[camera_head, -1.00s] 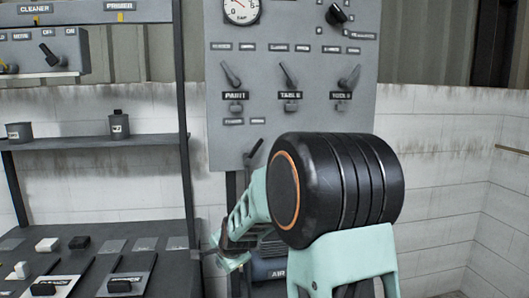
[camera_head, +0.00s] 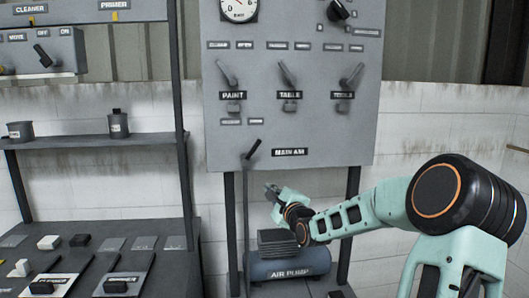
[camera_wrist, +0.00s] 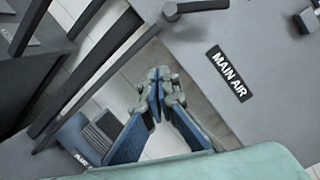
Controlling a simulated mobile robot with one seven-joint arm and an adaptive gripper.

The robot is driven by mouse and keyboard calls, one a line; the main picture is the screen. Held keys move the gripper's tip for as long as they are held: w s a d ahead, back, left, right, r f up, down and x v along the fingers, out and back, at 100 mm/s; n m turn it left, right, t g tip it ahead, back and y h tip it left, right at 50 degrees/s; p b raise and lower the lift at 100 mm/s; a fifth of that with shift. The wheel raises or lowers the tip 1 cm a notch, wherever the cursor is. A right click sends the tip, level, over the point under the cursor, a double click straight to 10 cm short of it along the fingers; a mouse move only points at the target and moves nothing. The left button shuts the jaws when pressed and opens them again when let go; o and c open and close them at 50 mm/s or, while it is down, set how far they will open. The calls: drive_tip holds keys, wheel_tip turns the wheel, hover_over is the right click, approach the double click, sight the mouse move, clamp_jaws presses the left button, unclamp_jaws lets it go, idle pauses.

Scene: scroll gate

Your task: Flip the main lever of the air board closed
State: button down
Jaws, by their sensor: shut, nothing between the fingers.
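The air board (camera_head: 300,130) is a grey upright panel in the middle of the head view. Its main lever (camera_head: 252,149) is a short black handle at the lower left of the board, beside the MAIN AIR label (camera_head: 289,152), tilted up to the right.
Three smaller levers, PAINT (camera_head: 227,75), TABLE (camera_head: 288,76) and TOOLS (camera_head: 351,77), sit higher on the board. An air pump (camera_head: 288,268) stands below, between the board's legs.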

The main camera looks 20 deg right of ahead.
sight(252, 151)
drive_tip(key=s+d+r+m+t, duration=0.1)
drive_tip(key=d+r+t, duration=0.1)
drive_tip(key=r, duration=0.4)
drive_tip(key=shift+s+d+m, duration=0.25)
drive_tip(key=shift+d+m, duration=0.15)
drive_tip(key=shift+d, duration=0.5)
drive_tip(key=shift+w, duration=0.1)
drive_tip(key=w+r+p, duration=0.1)
drive_tip(key=w, duration=0.2)
drive_tip(key=w+a+r, duration=0.1)
drive_tip(key=w, duration=0.3)
drive_tip(key=w+a+r+p, duration=0.1)
drive_tip(key=w, duration=0.2)
drive_tip(key=shift+w+a+r+p, duration=0.2)
drive_tip(key=shift+w+r+p, duration=0.05)
drive_tip(key=shift+w+p, duration=0.1)
